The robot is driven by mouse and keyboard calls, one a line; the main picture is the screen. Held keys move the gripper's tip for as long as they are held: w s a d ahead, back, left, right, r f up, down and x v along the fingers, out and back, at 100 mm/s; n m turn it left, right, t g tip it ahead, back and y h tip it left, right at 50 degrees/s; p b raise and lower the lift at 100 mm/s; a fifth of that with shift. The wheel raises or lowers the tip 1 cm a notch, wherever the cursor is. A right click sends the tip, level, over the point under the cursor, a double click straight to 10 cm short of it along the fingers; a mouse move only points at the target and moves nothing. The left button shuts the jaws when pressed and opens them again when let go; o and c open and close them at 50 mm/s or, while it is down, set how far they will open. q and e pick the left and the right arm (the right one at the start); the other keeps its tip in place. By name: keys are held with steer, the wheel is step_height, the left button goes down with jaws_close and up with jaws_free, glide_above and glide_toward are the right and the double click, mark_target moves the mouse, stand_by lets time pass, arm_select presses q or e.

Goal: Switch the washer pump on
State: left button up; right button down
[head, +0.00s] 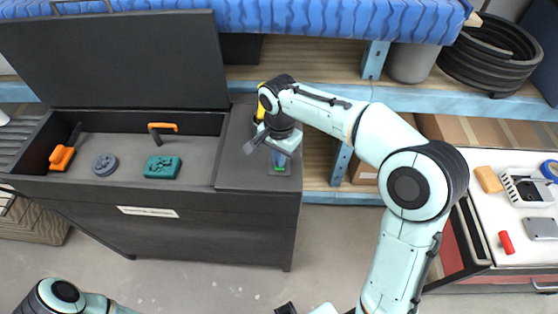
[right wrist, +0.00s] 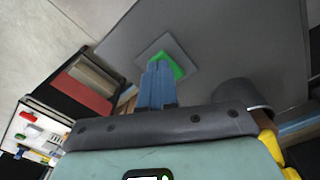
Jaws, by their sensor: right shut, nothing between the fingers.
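The washer (head: 150,228) is a dark cabinet with its lid (head: 115,60) raised and a sink open on the left. On its flat right-hand top is the pump switch, a green rocker in a grey square plate; the green shows just below my fingers (head: 279,168) and in the right wrist view (right wrist: 178,68). My right gripper (head: 280,160) is shut and empty, pointing down at the switch. Its blue fingers (right wrist: 157,72) cover part of the green. I cannot tell whether they touch it or which way it is tipped.
In the sink lie an orange-handled tool (head: 62,157), a grey round part (head: 105,164), a teal block (head: 162,167) and an orange-handled brush (head: 162,127). Shelves run behind; a white-topped bench (head: 510,240) stands right.

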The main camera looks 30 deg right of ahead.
arm_select(q)
steer(key=shift+s+f+b, duration=0.35)
steer(key=shift+f+b, duration=0.05)
steer(key=shift+f, duration=0.1)
arm_select(e)
steer(key=shift+f, duration=0.8)
steer(key=shift+r, duration=0.1)
steer(key=shift+r+p, duration=1.2)
steer(key=shift+r, duration=0.7)
steer(key=shift+r+p, duration=0.9)
steer(key=shift+r, duration=0.7)
arm_select(q)
steer(key=w+r, duration=0.4)
steer(key=r, duration=0.1)
arm_select(e)
steer(key=shift+w, duration=0.1)
arm_select(q)
steer(key=shift+s+r, duration=0.1)
